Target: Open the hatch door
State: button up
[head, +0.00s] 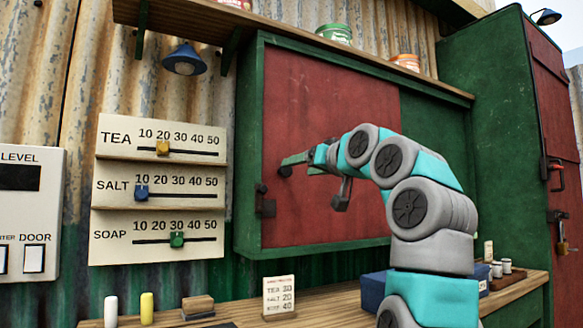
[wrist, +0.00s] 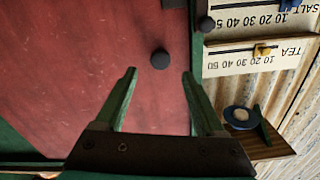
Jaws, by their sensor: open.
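The hatch door (head: 335,105) is a worn red panel within a green frame, and it looks shut. It also fills much of the wrist view (wrist: 75,75). A dark round knob (head: 285,171) sits near the door's left side. In the wrist view the knob (wrist: 160,60) shows just beyond the fingertips, centred across the gap. My gripper (head: 284,160) is in front of the door by the knob. In the wrist view my gripper (wrist: 159,73) is open with nothing between its fingers. Whether it touches the knob is unclear. My arm hides part of the door.
A dark latch-like fitting (head: 265,204) is on the frame's left edge. Left of it is a slider board (head: 160,190) for tea, salt and soap. A shelf (head: 300,38) runs above. A wooden counter (head: 335,300) below holds a small card (head: 279,296) and other items.

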aim_at(288, 170)
jog(key=p+x, duration=0.1)
jog(key=x, duration=0.4)
jog(key=shift+p, duration=0.3)
grip_shut()
dwell(1.0)
